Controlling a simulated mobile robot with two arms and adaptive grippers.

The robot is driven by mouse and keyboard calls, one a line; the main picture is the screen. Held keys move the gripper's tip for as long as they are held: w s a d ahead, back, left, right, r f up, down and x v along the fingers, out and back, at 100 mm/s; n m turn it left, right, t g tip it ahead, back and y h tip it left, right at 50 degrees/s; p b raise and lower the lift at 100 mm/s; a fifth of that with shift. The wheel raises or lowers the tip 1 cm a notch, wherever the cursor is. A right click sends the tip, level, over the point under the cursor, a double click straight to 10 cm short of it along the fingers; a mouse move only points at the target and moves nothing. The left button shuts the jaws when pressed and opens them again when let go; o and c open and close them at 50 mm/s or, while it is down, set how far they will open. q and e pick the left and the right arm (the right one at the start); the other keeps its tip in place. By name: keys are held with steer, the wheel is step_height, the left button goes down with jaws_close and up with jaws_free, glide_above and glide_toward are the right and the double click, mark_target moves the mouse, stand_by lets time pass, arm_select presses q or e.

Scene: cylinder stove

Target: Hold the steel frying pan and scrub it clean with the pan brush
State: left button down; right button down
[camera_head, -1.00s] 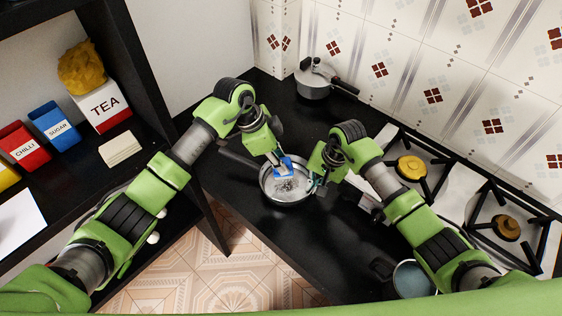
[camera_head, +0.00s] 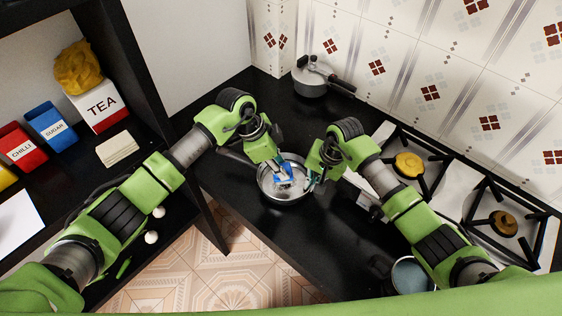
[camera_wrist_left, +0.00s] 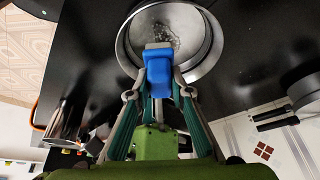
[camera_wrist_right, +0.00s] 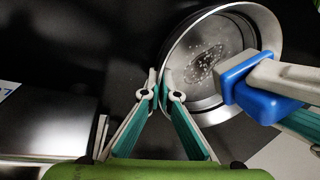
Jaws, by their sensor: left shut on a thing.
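My left gripper (camera_wrist_left: 159,93) is shut on the blue pan brush (camera_wrist_left: 158,70). The brush's pale end (camera_wrist_left: 158,46) is over the pan's floor; whether it touches is unclear. My right gripper (camera_wrist_right: 164,92) has its fingertips close together on either side of the pan's rim, at the pan's right in the head view.
A lidded steel pot (camera_head: 311,84) stands at the back against the tiled wall. The stove (camera_head: 462,195) is on the right. A teal-grey pot (camera_head: 408,275) stands at the front right. A shelf with tins (camera_head: 97,104) is on the left. Black counter is clear in front of the pan.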

arm_select(q)
steer(key=shift+f, duration=2.55)
steer(key=shift+w+d+f, duration=0.15)
steer(key=shift+w+d, duration=0.55)
steer(key=shift+w, duration=0.2)
steer(key=shift+w+d, duration=0.5)
steer(key=shift+w, duration=0.1)
steer(key=shift+s+a, duration=1.25)
steer(key=shift+s, duration=0.3)
steer(key=shift+w+a, duration=0.25)
steer(key=shift+w, duration=0.05)
steer(key=shift+w+d, duration=0.55)
steer(key=shift+w, duration=0.25)
steer(key=shift+w+d, duration=0.55)
steer(key=shift+w, duration=0.2)
steer(key=s+a, duration=0.2)
steer(key=shift+s, duration=0.4)
steer(key=shift+s+a, duration=0.1)
steer(key=shift+s, duration=0.1)
steer(key=shift+r, duration=4.05)
arm_select(e)
steer(key=c, duration=2.8)
jaws_free()
steer(key=o, duration=0.6)
